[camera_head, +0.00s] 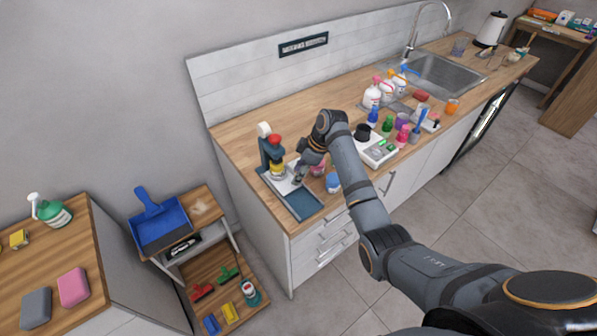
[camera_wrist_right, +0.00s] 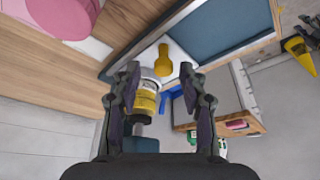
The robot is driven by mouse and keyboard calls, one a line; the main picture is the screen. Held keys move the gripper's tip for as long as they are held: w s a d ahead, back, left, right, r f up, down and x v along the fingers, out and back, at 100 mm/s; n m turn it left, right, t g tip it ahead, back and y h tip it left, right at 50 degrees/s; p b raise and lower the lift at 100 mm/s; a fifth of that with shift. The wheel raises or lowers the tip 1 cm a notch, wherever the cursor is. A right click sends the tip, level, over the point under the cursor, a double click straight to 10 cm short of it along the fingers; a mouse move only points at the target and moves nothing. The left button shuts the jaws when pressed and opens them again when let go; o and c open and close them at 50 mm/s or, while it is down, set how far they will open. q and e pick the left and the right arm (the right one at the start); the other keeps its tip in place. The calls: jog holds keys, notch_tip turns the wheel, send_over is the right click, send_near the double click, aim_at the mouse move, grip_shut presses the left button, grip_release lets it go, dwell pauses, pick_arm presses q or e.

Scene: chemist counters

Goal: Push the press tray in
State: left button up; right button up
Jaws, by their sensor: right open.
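The press (camera_head: 268,148) stands at the left end of the wooden counter, dark teal with a red knob and a white part on top. A low tray-like base with a dark blue panel (camera_head: 304,206) and pale edge runs from it toward the counter's front. The panel also shows in the right wrist view (camera_wrist_right: 228,25). My right gripper (camera_head: 299,176) is over the base, just right of the press. In the wrist view its fingers (camera_wrist_right: 160,72) are apart, with a yellow knobbed piece (camera_wrist_right: 168,62) and a yellow-labelled container (camera_wrist_right: 147,98) seen between them; contact is unclear. My left gripper is out of view.
A pink item (camera_head: 319,167) and a blue-and-white jar (camera_head: 333,183) stand close right of the gripper. Several bottles and cups crowd the counter before the sink (camera_head: 443,77). A small shelf with a blue dustpan (camera_head: 160,222) stands left of the counter.

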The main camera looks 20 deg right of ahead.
jog(key=v, duration=1.2)
jog(key=shift+a, duration=0.1)
